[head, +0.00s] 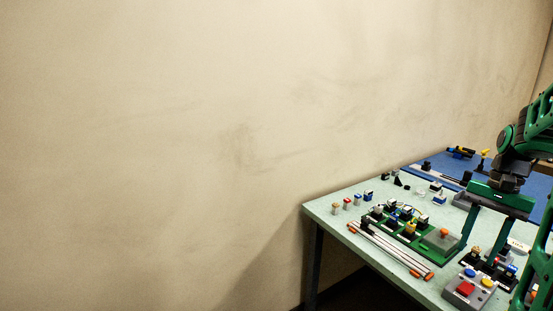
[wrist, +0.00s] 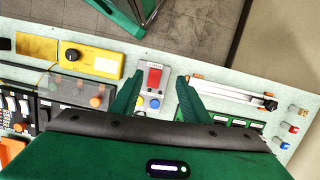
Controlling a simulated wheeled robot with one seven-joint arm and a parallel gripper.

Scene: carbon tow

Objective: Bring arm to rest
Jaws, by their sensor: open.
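My gripper (head: 483,240) hangs from my green and black arm at the right of the head view, with its two dark green fingers pointing down over the table. The fingers are apart and nothing is between them. In the wrist view my gripper (wrist: 155,95) also shows open, with the fingers on either side of a grey box with a red switch (wrist: 152,78) and blue and yellow buttons. The same grey control box (head: 468,290) is near the table's front edge in the head view. The height of the fingertips above the table is hard to tell.
The pale table (head: 325,207) carries a green tray of parts (head: 405,230), long silver rods (head: 390,250) and several small coloured blocks. A blue mat (head: 440,167) lies behind. A yellow box with a black knob (wrist: 88,58) shows in the wrist view. The bare wall (head: 200,120) fills the left.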

